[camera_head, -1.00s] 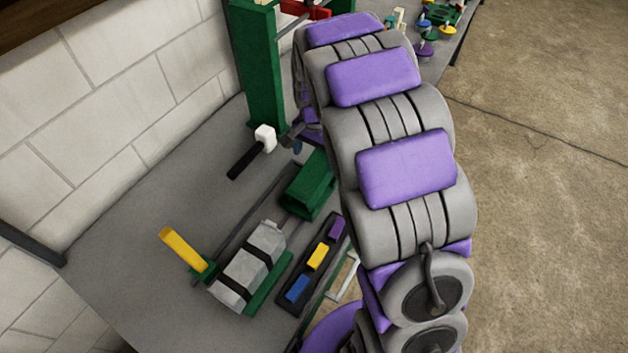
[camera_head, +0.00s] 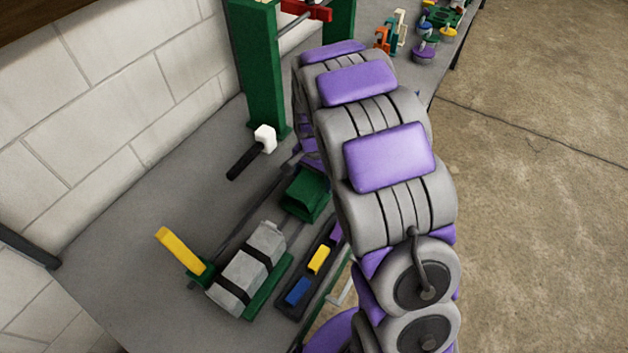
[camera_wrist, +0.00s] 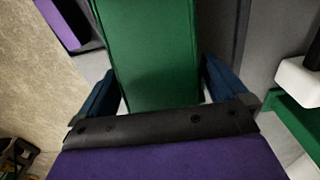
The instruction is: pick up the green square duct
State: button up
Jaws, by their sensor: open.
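The green square duct (camera_head: 306,193) lies on the grey bench, just left of my arm in the head view. In the wrist view the duct (camera_wrist: 155,50) runs up the middle of the picture. My gripper (camera_wrist: 163,85) is open, with one blue finger on each side of the duct. A gap shows between the duct and the right finger; I cannot tell whether the left finger touches it. In the head view my gripper is hidden behind my arm.
A grey strapped block (camera_head: 246,270) and a yellow handle (camera_head: 180,250) are nearer on the bench (camera_head: 130,240). A tray of coloured blocks (camera_head: 318,262) lies beside them. The wall is left.

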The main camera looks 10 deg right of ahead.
jog(key=shift+c, duration=0.3)
jog(key=shift+a, duration=0.15)
jog(key=c, duration=1.2)
jog(key=shift+o, duration=0.2)
jog(key=shift+r, duration=0.15)
